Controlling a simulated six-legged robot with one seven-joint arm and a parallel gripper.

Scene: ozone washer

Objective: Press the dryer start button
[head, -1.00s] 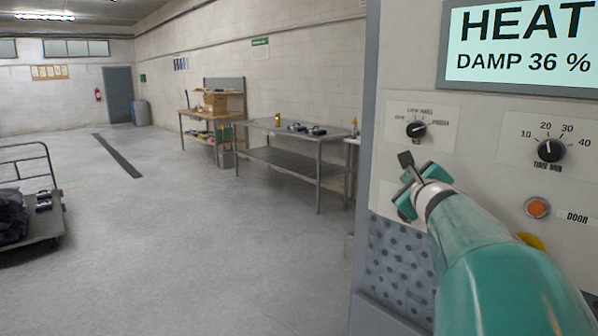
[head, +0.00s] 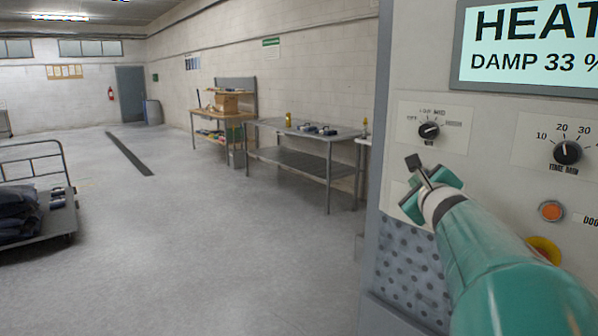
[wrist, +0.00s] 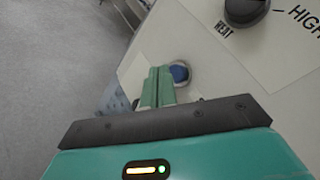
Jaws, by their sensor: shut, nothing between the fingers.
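The dryer's control panel (head: 480,130) fills the right of the head view. Its screen (head: 535,50) reads HEAT, DAMP 33 %. A round blue button (wrist: 180,72) with a pale ring shows in the wrist view, unlabelled from here. My gripper (head: 428,190) points at the panel below the heat knob (head: 429,131). In the wrist view its green fingers (wrist: 160,72) are together and empty, and their tips overlap the button's left edge. I cannot tell whether they touch it. My gripper hides this button in the head view.
A time knob (head: 567,152), an orange button (head: 551,211) and a partly hidden yellow one (head: 545,249) are to the right. A perforated panel (head: 405,270) is below. A cart (head: 45,245) with dark bundles stands left; metal tables line the wall. The middle floor is clear.

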